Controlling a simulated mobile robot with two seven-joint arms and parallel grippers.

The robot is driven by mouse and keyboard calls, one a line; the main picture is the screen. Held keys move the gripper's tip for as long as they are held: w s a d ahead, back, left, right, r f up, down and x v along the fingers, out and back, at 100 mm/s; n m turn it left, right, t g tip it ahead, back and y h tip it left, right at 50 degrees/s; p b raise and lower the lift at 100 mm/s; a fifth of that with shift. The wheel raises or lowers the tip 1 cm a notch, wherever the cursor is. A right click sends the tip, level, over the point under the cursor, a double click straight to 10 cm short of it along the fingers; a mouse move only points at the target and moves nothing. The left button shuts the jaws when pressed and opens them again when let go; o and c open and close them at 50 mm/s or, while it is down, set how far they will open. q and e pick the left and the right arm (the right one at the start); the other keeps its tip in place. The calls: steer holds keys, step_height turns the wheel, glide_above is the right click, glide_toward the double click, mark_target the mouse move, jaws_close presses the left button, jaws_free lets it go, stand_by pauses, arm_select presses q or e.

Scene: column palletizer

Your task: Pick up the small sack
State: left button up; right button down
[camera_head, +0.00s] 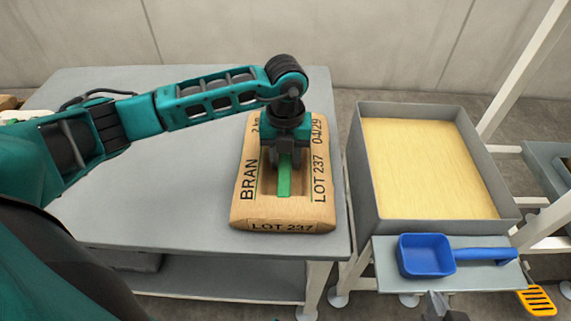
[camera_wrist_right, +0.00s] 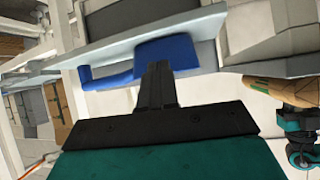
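The small sack (camera_head: 247,213) is a brown paper bag printed BRAN and LOT 237. It lies flat near the right end of the grey table, with a green strip (camera_head: 285,184) along its middle. My left gripper (camera_head: 284,160) points down over the sack's middle. Its dark fingers look apart, on either side of the green strip. The fingertips are partly hidden, and I cannot tell whether they touch the sack. My right gripper (camera_wrist_right: 157,72) is shut and empty, and its tip shows at the bottom of the head view (camera_head: 438,300).
The grey table (camera_head: 170,215) is clear left of the sack. Right of it stands a grey bin (camera_head: 365,185) of pale yellow material. A blue scoop (camera_head: 425,256) lies on a small shelf (camera_head: 390,280) in front, near my right gripper. White posts (camera_head: 525,60) stand at the right.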

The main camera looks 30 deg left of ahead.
arm_select(q)
jaws_close()
steer(key=shift+r, duration=0.1)
stand_by(1.2)
steer(key=shift+w+r, duration=0.2)
